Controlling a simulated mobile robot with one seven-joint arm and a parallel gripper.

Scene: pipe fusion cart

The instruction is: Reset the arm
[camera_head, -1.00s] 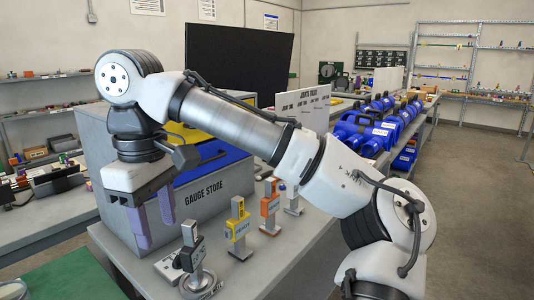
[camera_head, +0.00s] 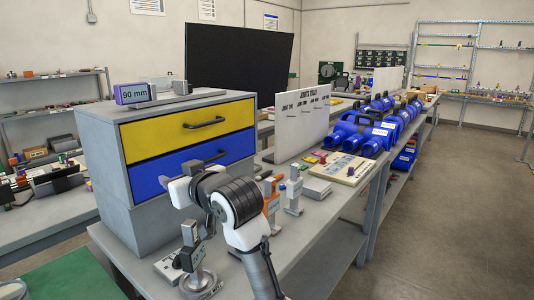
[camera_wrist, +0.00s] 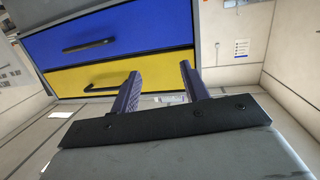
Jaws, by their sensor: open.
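My arm (camera_head: 235,200) is folded low in front of the grey cabinet in the head view. Beyond the fingers are the yellow drawer (camera_wrist: 150,75) and the blue drawer (camera_wrist: 120,30), upside down. In the head view the yellow drawer (camera_head: 160,137) is above the blue drawer (camera_head: 180,168), and both look shut. The gripper appears apart from the cabinet.
A purple block marked 90 mm (camera_head: 132,94) lies on the grey cabinet (camera_head: 112,155). Several upright gauges, including an orange one (camera_head: 271,195) and a grey one (camera_head: 293,190), stand on the bench close to my arm. A white panel (camera_head: 302,120) and blue machines (camera_head: 365,135) stand further back.

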